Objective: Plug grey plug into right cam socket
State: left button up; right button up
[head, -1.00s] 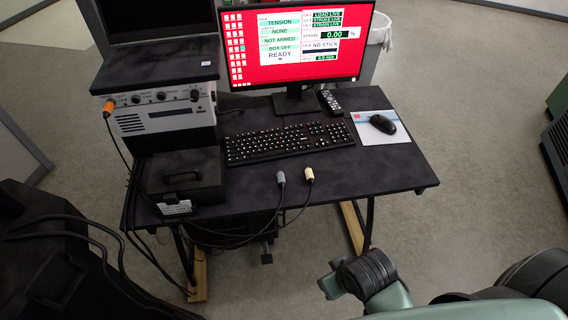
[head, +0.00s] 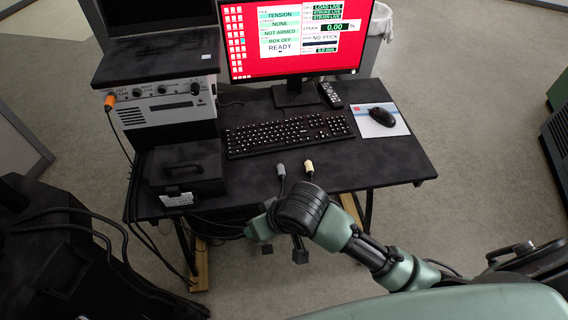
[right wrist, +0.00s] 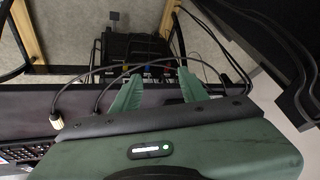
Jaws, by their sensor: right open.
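The grey plug (head: 281,170) lies at the front edge of the black desk in the head view, its cable hanging down. A cream plug (head: 309,168) lies just right of it; it also shows in the right wrist view (right wrist: 57,121). An orange plug (head: 109,102) sits in the left socket of the grey control box (head: 165,108). The right cam socket (head: 195,92) is small at the box's right side; its detail is unclear. My right gripper (right wrist: 158,78) has two green fingers spread apart, near the desk's front edge and the hanging cables. My left gripper is out of view.
A keyboard (head: 288,135), a mouse (head: 382,117) and a red monitor (head: 292,40) are on the desk. Loose cables (right wrist: 120,75) hang in front of the desk. The desk's front right is clear.

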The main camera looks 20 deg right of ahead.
jog(key=w+d+m+h, duration=0.1)
jog(key=w+d, duration=0.1)
jog(key=w, duration=0.5)
jog(key=m+h, duration=0.3)
send_near(282, 172)
jog(key=b+x, duration=0.8)
jog(key=b, duration=0.3)
jog(key=shift+w+f, duration=0.1)
jog(key=shift+f, duration=0.3)
grip_shut()
jog(key=shift+r+p, duration=2.55)
jog(key=shift+p, duration=0.45)
